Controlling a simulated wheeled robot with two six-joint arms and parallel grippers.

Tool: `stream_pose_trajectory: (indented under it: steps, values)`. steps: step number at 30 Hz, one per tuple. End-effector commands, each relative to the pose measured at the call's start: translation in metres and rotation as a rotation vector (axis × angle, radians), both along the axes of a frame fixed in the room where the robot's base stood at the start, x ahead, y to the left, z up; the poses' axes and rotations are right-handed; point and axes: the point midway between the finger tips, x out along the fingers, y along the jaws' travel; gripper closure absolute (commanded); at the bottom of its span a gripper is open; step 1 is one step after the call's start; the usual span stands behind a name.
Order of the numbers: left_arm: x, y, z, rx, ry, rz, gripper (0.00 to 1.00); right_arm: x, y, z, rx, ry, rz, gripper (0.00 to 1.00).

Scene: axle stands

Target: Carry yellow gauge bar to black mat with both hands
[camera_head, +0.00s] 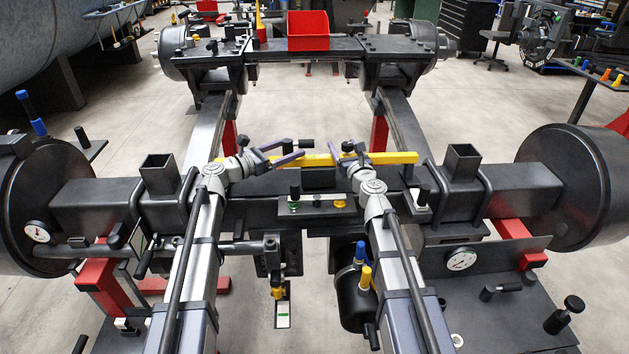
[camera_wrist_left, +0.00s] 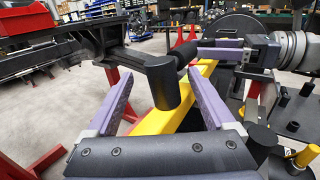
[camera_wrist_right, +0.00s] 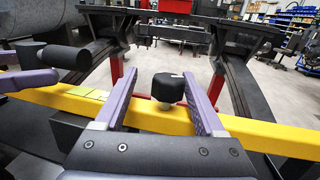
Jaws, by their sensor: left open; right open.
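The yellow gauge bar (camera_head: 393,158) lies crosswise on the dark beam in front of me, with upright black knobs on it. It also shows in the left wrist view (camera_wrist_left: 160,122) and the right wrist view (camera_wrist_right: 262,132). My left gripper (camera_head: 287,151) is open at the bar's left part, and a black knob (camera_wrist_left: 163,84) stands between its purple fingers, apart from both. My right gripper (camera_head: 347,152) is open at the middle of the bar, with another black knob (camera_wrist_right: 167,88) between its fingers. I cannot clearly pick out the black mat among the dark surfaces.
A red bin (camera_head: 308,31) stands on the far crossbeam. Square posts (camera_head: 159,173) (camera_head: 461,161) rise on either side of the bar. A small panel with coloured knobs (camera_head: 318,202) lies between my arms. Floor is open between the two beams.

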Motion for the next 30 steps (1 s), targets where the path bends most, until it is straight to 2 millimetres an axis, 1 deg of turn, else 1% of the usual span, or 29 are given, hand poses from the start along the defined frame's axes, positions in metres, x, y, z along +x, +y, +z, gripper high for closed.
stream_pose_trajectory:
  steps: [5, 12, 18, 24, 30]
  values:
    - [-0.012, 0.019, 0.002, -0.01, 0.002, 0.005, 0.12, 0.0, -0.001, 0.001, 0.001, 0.0, -0.002, 0.28]
    - [-0.038, 0.06, 0.001, -0.005, 0.003, 0.003, 0.12, 0.0, -0.002, 0.001, 0.001, 0.0, -0.005, 0.28]
    - [-0.054, 0.087, 0.0, -0.002, 0.003, 0.002, 0.12, 0.0, -0.003, 0.0, 0.001, 0.0, -0.006, 0.28]
    - [-0.062, 0.099, 0.0, 0.0, 0.002, -0.001, 0.12, 0.0, -0.003, 0.0, 0.0, 0.0, -0.007, 0.28]
    - [-0.063, 0.101, 0.0, 0.001, 0.003, -0.002, 0.12, 0.0, -0.004, 0.0, 0.0, 0.0, -0.008, 0.28]
